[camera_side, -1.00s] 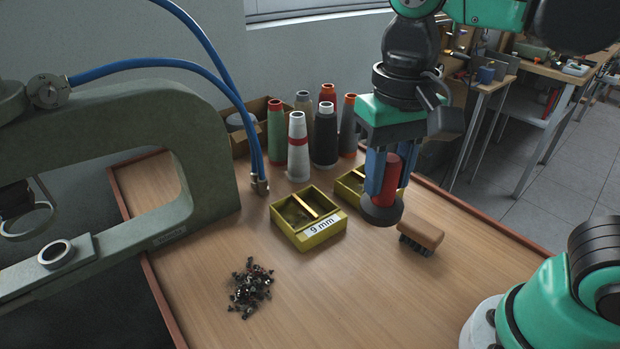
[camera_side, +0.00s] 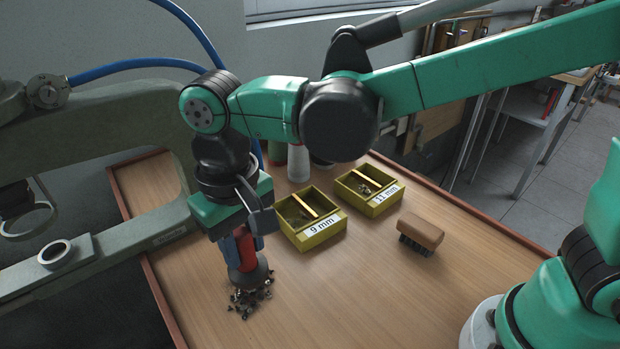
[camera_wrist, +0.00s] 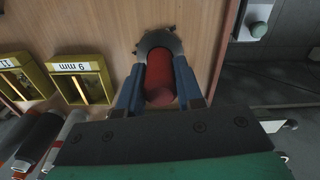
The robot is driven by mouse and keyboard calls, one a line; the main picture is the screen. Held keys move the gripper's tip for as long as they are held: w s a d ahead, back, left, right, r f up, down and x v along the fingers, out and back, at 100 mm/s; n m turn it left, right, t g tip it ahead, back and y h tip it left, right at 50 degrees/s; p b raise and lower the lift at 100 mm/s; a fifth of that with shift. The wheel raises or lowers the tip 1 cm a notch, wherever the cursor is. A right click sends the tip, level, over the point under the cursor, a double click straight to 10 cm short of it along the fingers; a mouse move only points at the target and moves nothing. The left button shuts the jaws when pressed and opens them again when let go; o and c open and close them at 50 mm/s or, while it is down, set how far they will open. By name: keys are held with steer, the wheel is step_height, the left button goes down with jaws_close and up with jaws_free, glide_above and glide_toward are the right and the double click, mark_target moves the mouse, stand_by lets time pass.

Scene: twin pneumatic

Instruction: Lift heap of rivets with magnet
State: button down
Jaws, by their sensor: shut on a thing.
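My gripper (camera_side: 240,248) is shut on the red handle of the magnet (camera_side: 248,252), which has a dark round disc at its lower end. In the side view the disc is right over the heap of rivets (camera_side: 243,305) and hides its upper part; I cannot tell whether it touches. The heap is dark with some shiny bits and lies on the table. In the wrist view my gripper (camera_wrist: 159,92) has its blue fingers on either side of the red magnet handle (camera_wrist: 160,75). A few rivets show at the edge of the disc there.
A yellow box marked 9 mm (camera_side: 322,236) and one marked 11 mm (camera_side: 384,200) stand behind and to the right. A brush (camera_side: 420,230) lies right of them. The green press frame (camera_side: 130,240) is close on the left. The front middle of the table is clear.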

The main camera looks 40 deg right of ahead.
mark_target(234, 275)
steer(key=shift+a+f+n, duration=0.4)
steer(key=shift+a+f, duration=0.6)
steer(key=shift+f, duration=0.2)
steer(key=shift+f, duration=2.4)
steer(key=shift+f, duration=0.35)
steer(key=shift+r, duration=0.1)
steer(key=shift+r, duration=3.45)
